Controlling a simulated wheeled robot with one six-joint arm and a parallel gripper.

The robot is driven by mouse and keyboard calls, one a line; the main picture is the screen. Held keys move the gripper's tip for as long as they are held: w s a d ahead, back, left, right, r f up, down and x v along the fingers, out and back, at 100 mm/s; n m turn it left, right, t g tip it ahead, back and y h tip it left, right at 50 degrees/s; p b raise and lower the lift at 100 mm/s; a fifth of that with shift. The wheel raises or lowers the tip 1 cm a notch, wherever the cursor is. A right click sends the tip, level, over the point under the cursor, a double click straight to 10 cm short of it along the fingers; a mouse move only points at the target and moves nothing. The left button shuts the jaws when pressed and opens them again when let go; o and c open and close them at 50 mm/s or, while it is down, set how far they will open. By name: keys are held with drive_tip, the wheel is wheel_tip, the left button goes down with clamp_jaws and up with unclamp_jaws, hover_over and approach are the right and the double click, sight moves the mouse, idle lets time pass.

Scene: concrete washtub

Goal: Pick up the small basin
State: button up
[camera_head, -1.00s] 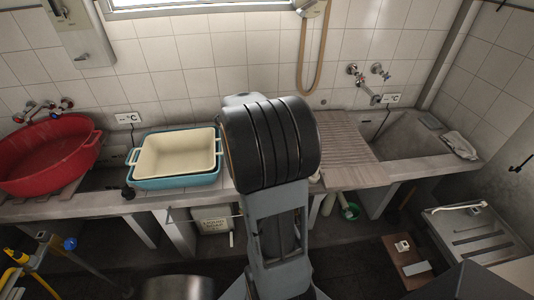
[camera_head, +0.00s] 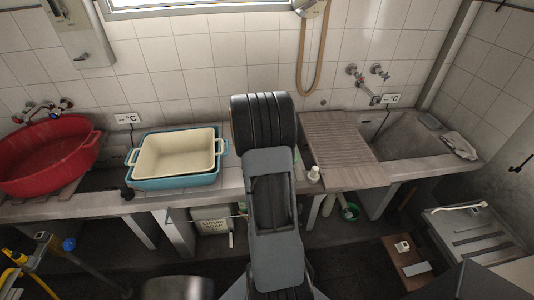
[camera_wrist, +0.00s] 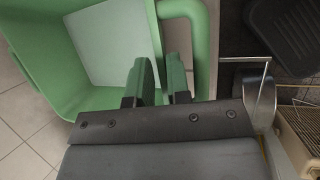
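A cream basin (camera_head: 175,152) with a handle at each end is nested in a larger teal basin (camera_head: 178,182) on the counter, left of my arm. A red round basin (camera_head: 48,152) stands farther left. A green tub (camera_wrist: 85,55) with a rounded handle (camera_wrist: 196,15) fills the upper left there. The fingers overlap its wall beside the handle; contact cannot be told.
A ridged draining board (camera_head: 340,145), a small white item (camera_head: 313,175) and a sink with a cloth (camera_head: 460,145) are on the counter to the right.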

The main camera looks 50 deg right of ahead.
drive_tip(key=shift+x, duration=0.9)
drive_tip(key=shift+c, duration=0.5)
clamp_jaws()
